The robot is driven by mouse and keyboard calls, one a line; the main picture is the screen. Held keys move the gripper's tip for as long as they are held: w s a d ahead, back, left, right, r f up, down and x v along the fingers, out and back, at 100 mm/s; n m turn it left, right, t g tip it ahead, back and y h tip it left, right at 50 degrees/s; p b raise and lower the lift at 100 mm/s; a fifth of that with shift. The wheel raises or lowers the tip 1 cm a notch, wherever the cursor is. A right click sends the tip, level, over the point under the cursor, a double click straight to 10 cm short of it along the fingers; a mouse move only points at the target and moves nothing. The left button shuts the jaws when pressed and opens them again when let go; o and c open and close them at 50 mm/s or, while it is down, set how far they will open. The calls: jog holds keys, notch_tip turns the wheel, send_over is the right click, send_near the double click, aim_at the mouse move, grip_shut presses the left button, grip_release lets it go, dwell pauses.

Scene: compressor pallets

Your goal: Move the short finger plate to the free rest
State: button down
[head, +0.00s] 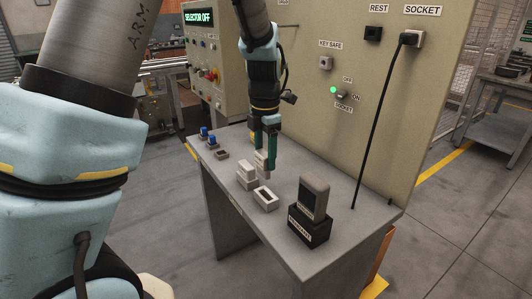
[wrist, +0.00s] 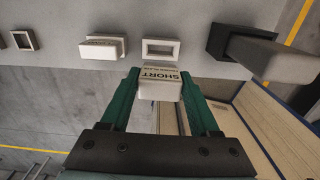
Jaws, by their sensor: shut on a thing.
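The short finger plate (wrist: 160,84) is a white block marked "SHORT". My gripper (head: 265,146) is shut on it, its two green fingers on either side; the plate also shows in the head view (head: 262,164). It is held above the table. An empty white rest (head: 264,199) with a dark rectangular opening sits on the table below and in front of the plate; it also shows in the wrist view (wrist: 161,48). The plate is apart from this rest in the wrist view.
A second white rest with a block in it (head: 247,176) stands left of the empty one. A smaller open rest (head: 221,154) and blue-topped pieces (head: 208,137) lie farther left. A cable hangs before the panel.

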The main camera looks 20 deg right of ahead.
aim_at(267, 172)
jog(key=shift+d+r+p, duration=0.15)
jog(key=shift+d+p, duration=0.15)
jog(key=shift+p, duration=0.1)
jog(key=shift+d, duration=0.1)
jog(key=shift+f+b, duration=1.4)
jog(key=shift+f, duration=1.6)
jog(key=shift+p, duration=1.1)
jog(key=shift+f+b, duration=0.9)
jog(key=shift+f, duration=1.1)
jog(key=shift+c, duration=0.2)
grip_release()
